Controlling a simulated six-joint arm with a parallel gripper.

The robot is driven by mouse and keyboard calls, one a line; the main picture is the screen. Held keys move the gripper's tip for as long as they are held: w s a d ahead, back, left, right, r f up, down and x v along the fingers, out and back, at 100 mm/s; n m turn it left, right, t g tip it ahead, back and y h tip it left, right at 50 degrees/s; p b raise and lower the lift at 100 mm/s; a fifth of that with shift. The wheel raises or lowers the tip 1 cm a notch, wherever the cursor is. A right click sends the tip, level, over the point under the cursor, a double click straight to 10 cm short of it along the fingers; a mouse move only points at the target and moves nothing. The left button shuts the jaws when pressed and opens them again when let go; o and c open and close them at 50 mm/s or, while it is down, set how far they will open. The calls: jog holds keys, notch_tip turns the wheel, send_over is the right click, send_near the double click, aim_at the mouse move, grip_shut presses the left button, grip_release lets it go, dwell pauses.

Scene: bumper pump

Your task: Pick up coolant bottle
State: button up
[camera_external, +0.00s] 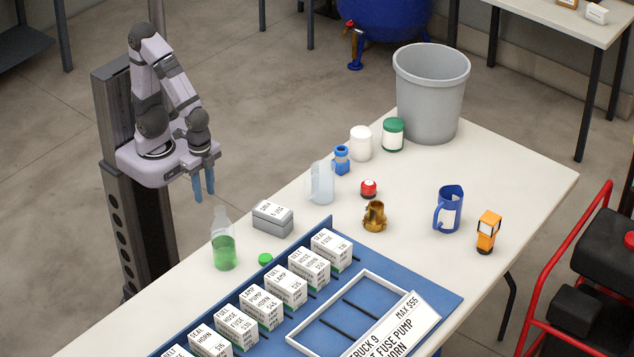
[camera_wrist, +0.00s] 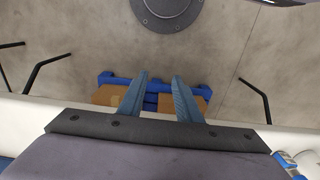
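The coolant bottle (camera_external: 223,242) is most likely the clear bottle with green liquid, standing upright on the table near its left edge in the external view. A small green cap (camera_external: 265,259) lies on the table to its right. My gripper (camera_external: 204,196) hangs with its blue fingers pointing down, above and slightly left of the bottle, apart from it. In the wrist view my gripper (camera_wrist: 160,78) shows two blue fingers with a gap between them and nothing held. The bottle is not recognisable in the wrist view.
A grey box (camera_external: 272,218) stands just right of the bottle. A blue rack (camera_external: 330,235) with several white labelled boxes lies in front. A clear jug (camera_external: 321,182), blue mug (camera_external: 448,210), brass part (camera_external: 375,216) and grey bin (camera_external: 430,95) stand farther right.

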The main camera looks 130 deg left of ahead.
dwell(0.4)
jog(key=o, duration=1.1)
